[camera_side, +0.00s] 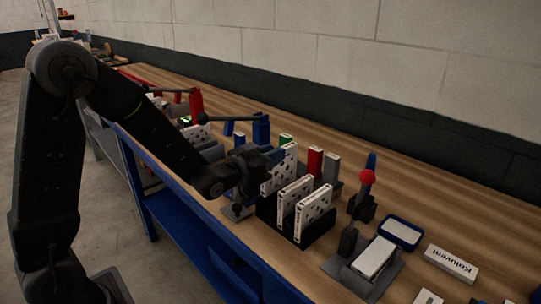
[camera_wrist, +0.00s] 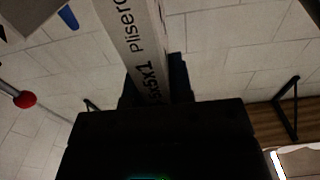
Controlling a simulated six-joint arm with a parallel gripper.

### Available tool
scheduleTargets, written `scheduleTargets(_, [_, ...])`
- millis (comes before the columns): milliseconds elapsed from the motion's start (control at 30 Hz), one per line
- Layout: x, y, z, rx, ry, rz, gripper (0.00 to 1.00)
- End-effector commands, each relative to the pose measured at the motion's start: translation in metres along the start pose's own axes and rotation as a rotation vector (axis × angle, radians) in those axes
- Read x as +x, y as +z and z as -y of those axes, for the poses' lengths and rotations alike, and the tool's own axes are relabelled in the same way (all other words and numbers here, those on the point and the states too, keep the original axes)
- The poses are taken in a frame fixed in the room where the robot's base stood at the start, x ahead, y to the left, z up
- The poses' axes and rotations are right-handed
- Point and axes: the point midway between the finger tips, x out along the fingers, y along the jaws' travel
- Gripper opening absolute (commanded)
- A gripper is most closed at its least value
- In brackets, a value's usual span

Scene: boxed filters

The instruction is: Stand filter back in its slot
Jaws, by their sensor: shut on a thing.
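My gripper (camera_side: 258,168) is shut on a slim white filter (camera_side: 283,166) at the left end of a black slotted rack (camera_side: 316,232). The held filter is upright and higher than two other white perforated filters (camera_side: 294,193) (camera_side: 315,208) standing in the rack. Its lower edge is hidden behind them and the rack, so I cannot tell whether it touches the slot. In the wrist view the held filter (camera_wrist: 140,35) shows its printed narrow side between the dark jaws (camera_wrist: 153,92).
Red (camera_side: 315,161) and grey (camera_side: 331,168) boxes stand behind the rack. A red-knobbed lever fixture (camera_side: 367,178) with a white box (camera_side: 374,257) is at right, near a blue-rimmed tray (camera_side: 401,232) and a Koluvent box (camera_side: 451,264). Cluttered fixtures fill the bench to the left.

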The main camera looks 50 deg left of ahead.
Motion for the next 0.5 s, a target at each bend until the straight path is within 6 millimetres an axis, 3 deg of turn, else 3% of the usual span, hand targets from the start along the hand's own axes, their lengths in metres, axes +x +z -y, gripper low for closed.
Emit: scheduleTargets(500, [0.0002,0.0079,0.0000,0.000,0.000,0.001,0.00])
